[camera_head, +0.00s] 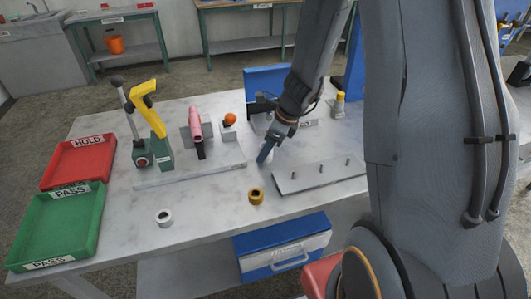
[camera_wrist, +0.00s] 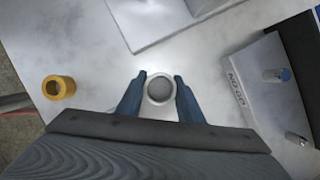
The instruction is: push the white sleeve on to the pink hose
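The pink hose (camera_head: 195,122) stands up from a grey fixture on the bench, with a dark lower part, in the head view. My gripper (camera_head: 264,154) points down at the bench right of it. In the wrist view, a white sleeve (camera_wrist: 160,89) stands on end between the two blue fingers of my gripper (camera_wrist: 160,80), its round opening facing the camera. The fingers are apart, one on each side, very close to its wall; firm contact cannot be made out. In the head view the fingers mostly hide this sleeve.
A yellow ring (camera_head: 256,196) and another pale ring (camera_head: 164,218) stand on the bench. A yellow-handled tool (camera_head: 148,110) is beside the hose fixture. A plate with pegs (camera_head: 320,174) lies to the right. Red (camera_head: 62,180) and green (camera_head: 38,238) trays are at left.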

